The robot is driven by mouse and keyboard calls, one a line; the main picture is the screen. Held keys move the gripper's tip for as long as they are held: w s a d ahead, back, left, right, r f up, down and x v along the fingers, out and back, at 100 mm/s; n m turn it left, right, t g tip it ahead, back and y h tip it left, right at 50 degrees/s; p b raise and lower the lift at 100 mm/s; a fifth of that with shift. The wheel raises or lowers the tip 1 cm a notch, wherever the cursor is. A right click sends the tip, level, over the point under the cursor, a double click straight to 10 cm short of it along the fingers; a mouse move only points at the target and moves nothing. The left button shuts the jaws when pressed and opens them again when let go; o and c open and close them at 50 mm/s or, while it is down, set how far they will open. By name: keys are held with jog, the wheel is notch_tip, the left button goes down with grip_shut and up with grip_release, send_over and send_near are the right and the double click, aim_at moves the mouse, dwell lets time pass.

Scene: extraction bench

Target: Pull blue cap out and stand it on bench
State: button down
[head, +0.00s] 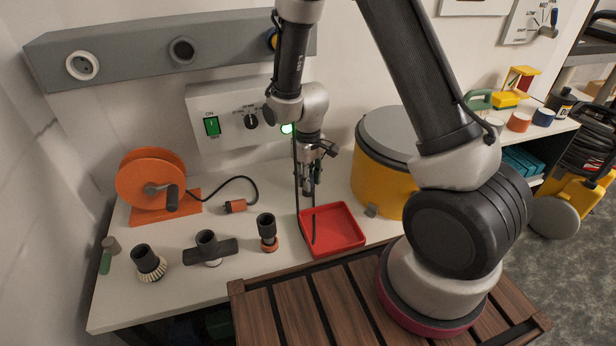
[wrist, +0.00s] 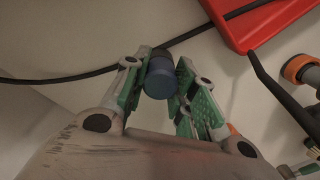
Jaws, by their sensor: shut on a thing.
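The blue cap (wrist: 161,80) shows in the wrist view between the green-padded fingers of my gripper (wrist: 166,88). The fingers are shut on its sides, and its round blue end faces the camera. In the head view my gripper (head: 310,178) points down over the bench (head: 185,285), just behind the red tray (head: 331,246). The cap is too small and dark there to make out clearly, and I cannot tell whether it touches the bench. A grey rail (head: 130,50) with round ports runs along the wall; my arm partly covers its right port.
A yellow drum (head: 378,182) stands right of my gripper. An orange cable reel (head: 150,178) is at the left. Several dark nozzles, one a black brush nozzle (head: 148,262), line the front left. A black hose (head: 312,215) hangs beside my gripper into the tray.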

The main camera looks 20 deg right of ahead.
jog(key=shift+f, duration=0.1)
jog(key=c, duration=1.1)
grip_release()
notch_tip(320, 180, up, 8)
jog(key=shift+f, duration=0.2)
jog(key=s+d+r+m+t, duration=0.1)
jog(key=s+d+r+m, duration=0.1)
jog(key=s+d+r, duration=0.3)
jog(key=s+d+r+m+t, duration=0.2)
jog(key=s+d+r, duration=0.3)
jog(key=s+r, duration=0.4)
jog(key=s+d+r+m+t, duration=0.1)
jog(key=s+d+r+m, duration=0.1)
jog(key=s+d+r, duration=0.3)
jog(key=shift+v, duration=3.8)
